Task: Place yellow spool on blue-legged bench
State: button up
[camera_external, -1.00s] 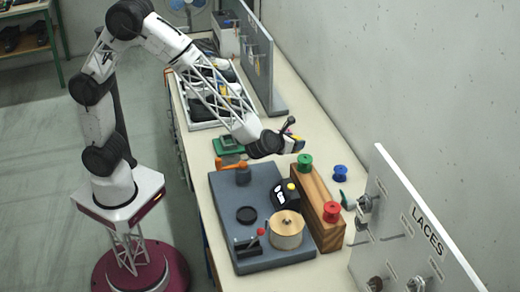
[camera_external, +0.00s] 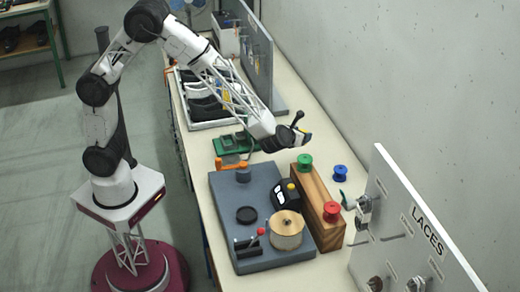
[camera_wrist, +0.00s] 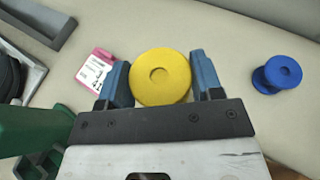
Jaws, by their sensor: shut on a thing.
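The yellow spool (camera_wrist: 161,77) sits between the two blue fingers of my gripper (camera_wrist: 161,80) in the wrist view, with a finger against each side. My gripper is shut on it. In the external view my gripper (camera_external: 304,138) is above the bench top (camera_external: 335,143), beyond the wooden block; the yellow spool is hard to make out there.
A wooden block (camera_external: 322,202) carries a green spool (camera_external: 305,162) and a red spool (camera_external: 332,210). A blue spool (camera_external: 340,173) stands beside it. A grey machine plate (camera_external: 225,205) lies left, a LACES board (camera_external: 410,230) right. A pink-and-white tag (camera_wrist: 97,70) lies near my gripper.

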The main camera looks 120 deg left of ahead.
jog(key=shift+f, duration=3.05)
jog(key=shift+f, duration=1.9)
jog(key=shift+f, duration=0.1)
jog(key=o, duration=0.9)
